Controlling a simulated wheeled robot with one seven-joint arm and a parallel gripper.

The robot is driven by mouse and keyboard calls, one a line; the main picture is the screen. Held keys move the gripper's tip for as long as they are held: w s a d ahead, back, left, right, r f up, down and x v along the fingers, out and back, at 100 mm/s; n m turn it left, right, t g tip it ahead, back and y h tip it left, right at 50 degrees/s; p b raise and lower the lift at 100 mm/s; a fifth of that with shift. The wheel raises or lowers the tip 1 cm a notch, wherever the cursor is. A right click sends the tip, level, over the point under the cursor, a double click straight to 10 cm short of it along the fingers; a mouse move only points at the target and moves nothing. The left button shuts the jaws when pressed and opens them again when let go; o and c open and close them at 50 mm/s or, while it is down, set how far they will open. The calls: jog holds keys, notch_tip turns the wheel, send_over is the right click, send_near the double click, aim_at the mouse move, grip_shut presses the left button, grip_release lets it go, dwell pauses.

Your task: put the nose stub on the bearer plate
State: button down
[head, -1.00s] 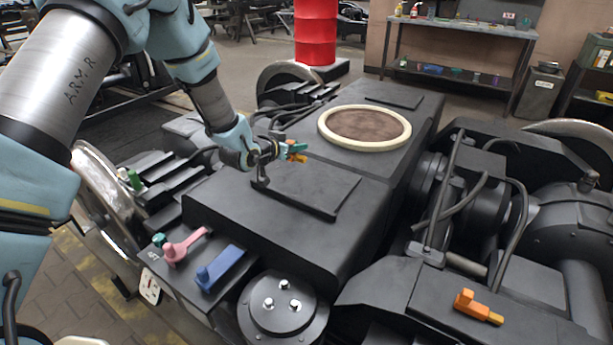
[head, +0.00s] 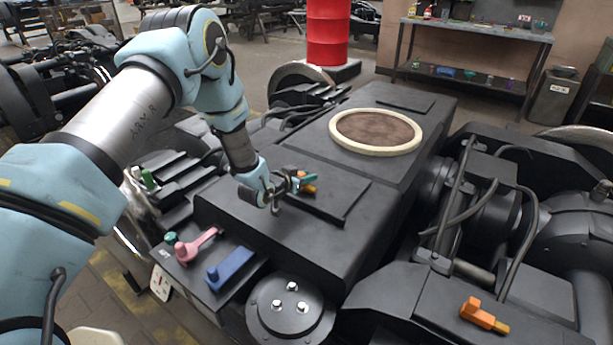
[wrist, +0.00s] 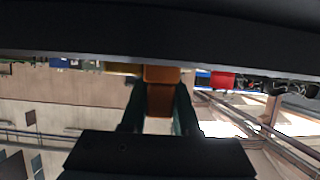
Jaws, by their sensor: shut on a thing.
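My gripper (head: 304,182) has teal fingers and is shut on a small orange piece (head: 309,189), which I take to be the nose stub. In the wrist view the orange piece (wrist: 160,98) sits between the two dark green fingers, and its lower part is darker. In the head view the gripper is over the left part of a flat black plate (head: 345,203) on the bogie's top, perhaps the bearer plate. Whether the piece touches the plate cannot be told. The piece's far side is hidden.
A pink lever-like part (head: 196,246) and a blue block (head: 230,268) lie on a low ledge at the front left. Another orange part (head: 484,316) lies on the right frame. A pale ring (head: 338,139) and a second flat plate (head: 405,103) lie farther back.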

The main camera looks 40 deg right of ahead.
jog(key=shift+f, duration=0.2)
jog(key=c, duration=0.7)
grip_release()
jog(key=shift+o, duration=0.2)
jog(key=shift+r, duration=0.15)
